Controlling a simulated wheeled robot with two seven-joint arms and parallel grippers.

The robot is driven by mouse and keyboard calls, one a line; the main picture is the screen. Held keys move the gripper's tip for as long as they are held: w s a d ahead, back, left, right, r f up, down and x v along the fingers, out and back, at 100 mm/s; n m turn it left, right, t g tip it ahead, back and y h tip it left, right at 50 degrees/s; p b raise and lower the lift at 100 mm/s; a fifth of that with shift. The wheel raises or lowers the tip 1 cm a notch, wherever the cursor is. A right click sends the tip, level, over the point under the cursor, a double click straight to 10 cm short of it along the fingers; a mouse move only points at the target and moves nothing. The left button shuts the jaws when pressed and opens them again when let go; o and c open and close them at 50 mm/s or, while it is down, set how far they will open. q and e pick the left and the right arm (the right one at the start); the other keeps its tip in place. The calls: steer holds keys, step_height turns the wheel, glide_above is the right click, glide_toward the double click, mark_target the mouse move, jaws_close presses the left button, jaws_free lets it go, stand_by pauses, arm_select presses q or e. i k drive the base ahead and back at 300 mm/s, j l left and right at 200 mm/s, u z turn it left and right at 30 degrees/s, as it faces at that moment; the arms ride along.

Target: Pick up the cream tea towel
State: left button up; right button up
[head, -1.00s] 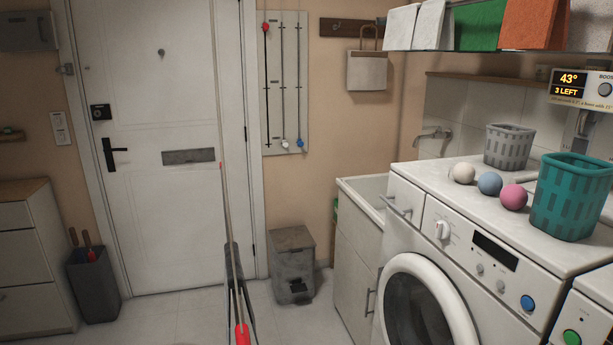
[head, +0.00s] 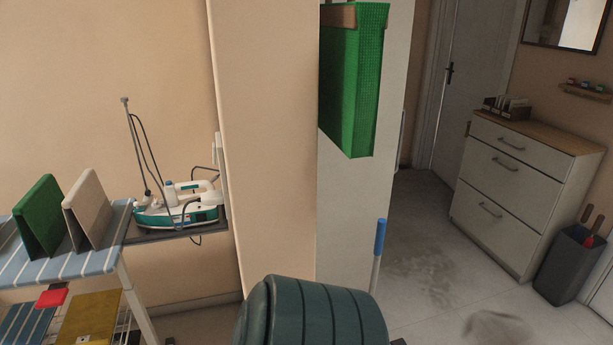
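A cream folded cloth (head: 90,208), which looks like the cream tea towel, stands tent-shaped at the far left in the head view. It rests on a blue-and-white striped surface (head: 112,232), to the right of a similar green folded cloth (head: 40,215). Its whole near face is visible. Neither of my grippers is in view.
A teal-and-white iron unit (head: 178,208) sits on a dark shelf. A wall end with a hanging green cloth (head: 348,85) stands in the middle. A dark green ribbed object (head: 312,318) is at bottom centre. A white drawer unit (head: 515,195) and grey bin (head: 570,265) stand right.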

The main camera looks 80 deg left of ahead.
mark_target(87, 212)
steer(key=u, duration=4.05)
steer(key=i+j, duration=0.2)
steer(key=j, duration=0.15)
steer(key=i+j, duration=0.15)
steer(key=j, duration=0.25)
steer(key=i+j+z, duration=0.1)
steer(key=j, duration=0.25)
steer(key=i+j, duration=0.3)
steer(key=i+j+z, duration=0.1)
steer(key=j, duration=0.4)
steer(key=i+j, duration=0.2)
steer(key=j, duration=0.2)
